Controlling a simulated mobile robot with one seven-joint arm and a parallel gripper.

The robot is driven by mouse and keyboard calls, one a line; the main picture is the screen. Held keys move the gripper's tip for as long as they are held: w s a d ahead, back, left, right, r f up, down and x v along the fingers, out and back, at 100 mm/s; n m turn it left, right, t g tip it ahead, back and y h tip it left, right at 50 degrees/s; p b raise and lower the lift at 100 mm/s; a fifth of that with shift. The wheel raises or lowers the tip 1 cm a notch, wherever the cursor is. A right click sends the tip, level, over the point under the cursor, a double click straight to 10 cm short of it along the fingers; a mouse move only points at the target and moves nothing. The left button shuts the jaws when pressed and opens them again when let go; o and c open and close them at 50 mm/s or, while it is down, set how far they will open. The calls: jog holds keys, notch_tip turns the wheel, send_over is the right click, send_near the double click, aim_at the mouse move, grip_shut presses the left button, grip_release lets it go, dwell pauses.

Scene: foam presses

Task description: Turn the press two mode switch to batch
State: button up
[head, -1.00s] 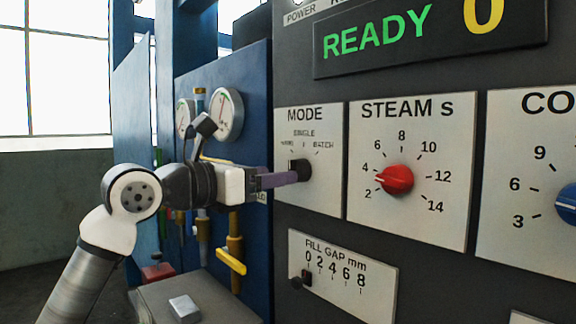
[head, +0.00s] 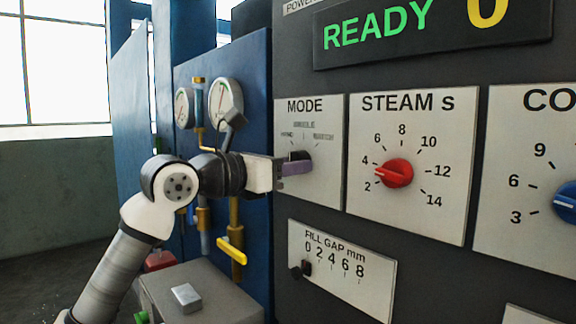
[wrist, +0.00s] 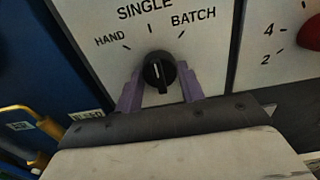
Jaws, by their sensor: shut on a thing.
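The press mode switch is a black round knob (wrist: 159,72) on the white MODE plate (head: 326,180), under the marks HAND, SINGLE and BATCH. Its white pointer line leans slightly left of upright in the wrist view, about toward the SINGLE mark. My gripper (wrist: 160,82) has one purple finger on each side of the knob and is shut on it. In the head view my gripper (head: 299,164) reaches in from the left, and its fingers hide most of the knob.
To the right are the STEAM plate with a red knob (head: 394,173) and a plate with a blue knob (head: 566,201). The FILL GAP slider (head: 305,268) is below. Gauges (head: 225,103) and a yellow-handled valve (head: 232,256) stand close by my arm. The display (head: 430,35) reads READY 0.

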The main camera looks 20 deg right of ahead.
jog(key=shift+m, duration=0.3)
jog(key=m+b, duration=0.3)
jog(key=m, duration=0.5)
dwell(0.3)
jog(key=shift+r+m, duration=0.1)
jog(key=shift+m, duration=0.2)
jog(key=o, duration=1)
jog(key=shift+c, duration=0.2)
jog(key=b+v, duration=0.3)
jog(key=v, duration=1.1)
